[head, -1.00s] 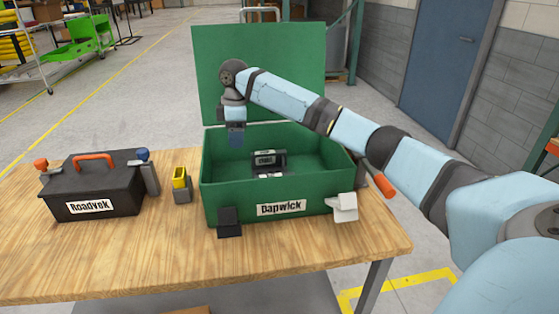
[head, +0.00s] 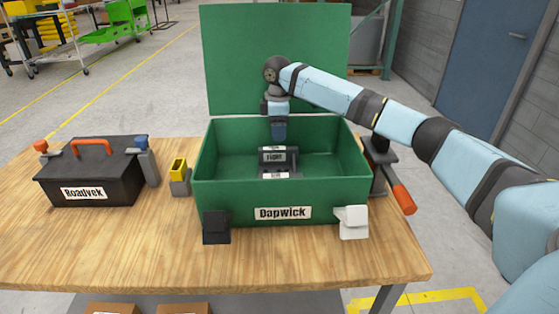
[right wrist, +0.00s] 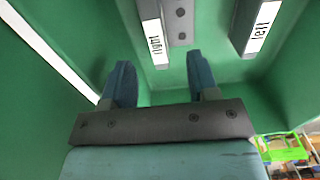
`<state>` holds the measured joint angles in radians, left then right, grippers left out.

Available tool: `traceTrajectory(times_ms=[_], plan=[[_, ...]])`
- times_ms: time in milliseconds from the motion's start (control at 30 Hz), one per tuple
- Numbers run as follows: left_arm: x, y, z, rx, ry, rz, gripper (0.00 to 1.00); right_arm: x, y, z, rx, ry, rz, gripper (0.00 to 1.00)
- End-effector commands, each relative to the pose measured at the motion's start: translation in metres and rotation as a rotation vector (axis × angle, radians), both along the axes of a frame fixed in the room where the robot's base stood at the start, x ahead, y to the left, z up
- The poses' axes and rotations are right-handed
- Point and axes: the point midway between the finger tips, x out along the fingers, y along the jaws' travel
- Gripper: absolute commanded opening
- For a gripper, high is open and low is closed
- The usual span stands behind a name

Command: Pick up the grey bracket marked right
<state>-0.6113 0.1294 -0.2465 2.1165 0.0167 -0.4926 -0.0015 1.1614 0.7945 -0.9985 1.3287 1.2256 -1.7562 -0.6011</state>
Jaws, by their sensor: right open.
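The grey bracket marked right (head: 265,157) is inside the open green Dapwick box (head: 220,204), near its middle. Its "right" label faces me in the head view. In the right wrist view the bracket's holed grey plate (right wrist: 180,22) shows at the top, beside the "right" label. A second grey part (right wrist: 241,25) there carries another label, seemingly "left". My right gripper (head: 279,135) points down above the bracket, its lower end overlapping the bracket's upper edge in the head view. Its fingers are apart and empty in the right wrist view (right wrist: 161,75). My left gripper is out of view.
The box's raised green lid (head: 278,60) stands behind. A black Roadvek toolbox (head: 90,178) and a yellow-and-grey piece (head: 179,172) are at left. A black block (head: 216,227) and a white block (head: 352,222) sit at the box front. The table's front left is clear.

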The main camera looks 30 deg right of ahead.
Motion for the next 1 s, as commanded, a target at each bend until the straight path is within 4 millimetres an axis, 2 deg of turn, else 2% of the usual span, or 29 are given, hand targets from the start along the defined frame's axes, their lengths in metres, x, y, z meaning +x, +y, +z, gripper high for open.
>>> traceTrajectory(times_ms=[33, 133, 467, 733, 1000], plan=[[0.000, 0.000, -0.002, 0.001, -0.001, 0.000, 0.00, 0.000, -0.001, -0.012, 0.000, 0.001, -0.001, 0.54], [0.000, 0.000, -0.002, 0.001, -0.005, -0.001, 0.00, 0.000, 0.000, -0.028, 0.000, 0.001, -0.001, 0.54], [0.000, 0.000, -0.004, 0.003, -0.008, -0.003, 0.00, 0.001, -0.001, -0.051, -0.001, 0.001, 0.000, 0.54], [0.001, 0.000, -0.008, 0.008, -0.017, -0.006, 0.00, 0.004, -0.003, -0.090, 0.000, 0.001, -0.001, 0.54], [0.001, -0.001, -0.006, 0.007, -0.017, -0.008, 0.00, 0.005, -0.003, -0.094, 0.000, -0.001, 0.000, 0.54]])
